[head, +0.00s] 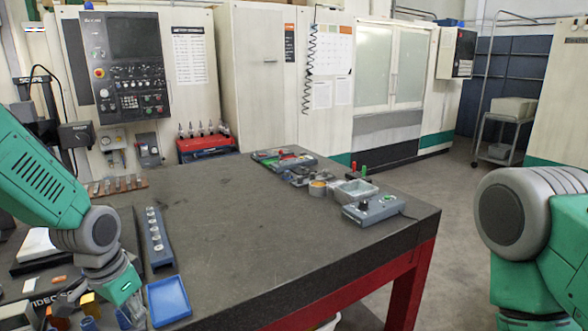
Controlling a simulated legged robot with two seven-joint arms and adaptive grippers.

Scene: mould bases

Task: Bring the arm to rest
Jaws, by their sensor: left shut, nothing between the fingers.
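My left arm comes in from the left edge, bent down at a green and grey wrist. My left gripper (128,312) is at the bottom left of the head view, low over the dark table (270,215). Its fingers point down and are shut with nothing between them. It is just left of a small blue tray (169,301); I cannot tell whether they touch. My right arm shows as a green and grey joint at the right edge; its gripper is out of view.
A grey-blue rail (157,240) with several round pieces lies behind the blue tray. A yellow-orange block (89,304) is left of my left gripper. A grey box with a knob (372,209) and small trays stand at the far right. The table's middle is clear.

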